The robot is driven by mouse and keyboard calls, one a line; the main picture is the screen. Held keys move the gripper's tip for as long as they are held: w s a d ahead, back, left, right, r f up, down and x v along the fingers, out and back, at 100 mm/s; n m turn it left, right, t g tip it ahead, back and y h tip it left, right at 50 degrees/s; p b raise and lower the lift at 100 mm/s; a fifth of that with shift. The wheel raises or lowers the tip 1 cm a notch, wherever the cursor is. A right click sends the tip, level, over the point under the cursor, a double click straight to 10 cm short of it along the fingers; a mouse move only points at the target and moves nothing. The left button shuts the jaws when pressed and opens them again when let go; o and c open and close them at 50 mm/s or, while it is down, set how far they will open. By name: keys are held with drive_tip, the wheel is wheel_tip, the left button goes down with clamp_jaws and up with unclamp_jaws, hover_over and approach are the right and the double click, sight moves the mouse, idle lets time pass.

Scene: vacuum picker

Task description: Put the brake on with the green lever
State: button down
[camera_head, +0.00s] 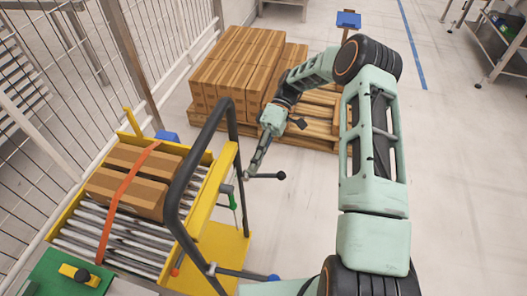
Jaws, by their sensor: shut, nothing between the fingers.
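The gripper looks shut and empty. I cannot tell whether its tip touches the lever. A dark rod with a black ball knob (282,175) sticks out to the right beside the gripper tip. The lever's lower mount is partly hidden by the cart frame.
The black loop handle (176,190) rises left of the lever. A rod with a blue knob (273,278) sticks out low on the cart. Strapped cartons (123,190) lie on rollers at left. A pallet of boxes (240,62) stands behind. Floor at right is clear.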

drive_tip(key=shift+w+d, duration=0.45)
drive_tip(key=shift+w, duration=0.3)
drive_tip(key=shift+w+d, duration=0.5)
drive_tip(key=shift+w, duration=0.25)
drive_tip(key=shift+w+d, duration=0.45)
drive_tip(key=shift+w, duration=0.3)
